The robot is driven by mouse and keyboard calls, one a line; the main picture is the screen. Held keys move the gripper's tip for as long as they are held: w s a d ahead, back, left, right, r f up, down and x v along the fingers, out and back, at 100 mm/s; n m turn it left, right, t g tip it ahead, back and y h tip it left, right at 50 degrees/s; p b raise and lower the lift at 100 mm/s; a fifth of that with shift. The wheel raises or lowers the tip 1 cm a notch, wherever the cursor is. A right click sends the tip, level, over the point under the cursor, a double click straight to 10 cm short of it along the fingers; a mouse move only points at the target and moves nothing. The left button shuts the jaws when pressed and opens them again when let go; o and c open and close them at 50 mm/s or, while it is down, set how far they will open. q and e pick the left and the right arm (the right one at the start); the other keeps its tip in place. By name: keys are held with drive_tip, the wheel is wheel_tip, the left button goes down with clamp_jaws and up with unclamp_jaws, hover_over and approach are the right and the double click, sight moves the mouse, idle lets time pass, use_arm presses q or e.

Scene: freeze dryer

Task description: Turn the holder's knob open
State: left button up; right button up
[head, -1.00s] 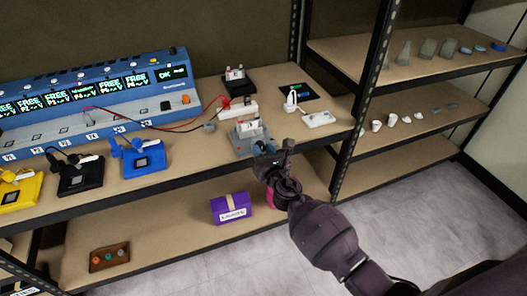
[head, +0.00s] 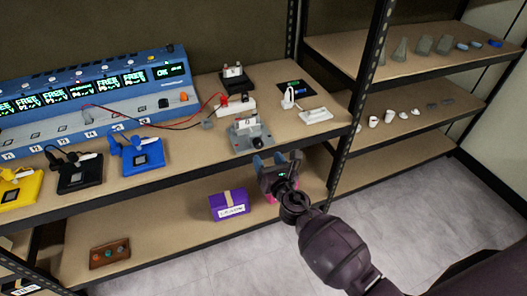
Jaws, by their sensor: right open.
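The grey holder (head: 239,145) stands near the front edge of the upper shelf, with a white labelled piece in its top. Its dark round knob (head: 258,143) is on the front right side and in plain view. My right gripper (head: 276,161) is open and empty, in front of and slightly below the knob, apart from it. I cannot read the knob's setting. My left gripper is not in view.
A blue charger unit (head: 150,98) with lit displays fills the left back of the shelf. Red and black leads run towards the holder. Blue, black and yellow devices (head: 142,157) line the front left. A rack post (head: 343,165) stands on the right.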

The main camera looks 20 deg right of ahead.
drive_tip(key=shift+s+d, duration=0.1)
drive_tip(key=shift+s, duration=2.5)
drive_tip(key=s+d+f+m+g, duration=0.2)
drive_tip(key=s+f+m, duration=0.1)
drive_tip(key=s+m, duration=0.5)
drive_tip(key=s+d+f+m+g, duration=0.2)
drive_tip(key=s+m, duration=0.6)
drive_tip(key=m, duration=0.6)
drive_tip(key=s+d+f+m+g, duration=0.2)
drive_tip(key=s+f+m+g, duration=0.1)
drive_tip(key=s+m, duration=0.5)
drive_tip(key=f+m+p, duration=0.1)
drive_tip(key=m, duration=0.2)
drive_tip(key=shift+s+d+h, duration=0.3)
drive_tip(key=shift+s+d, duration=0.1)
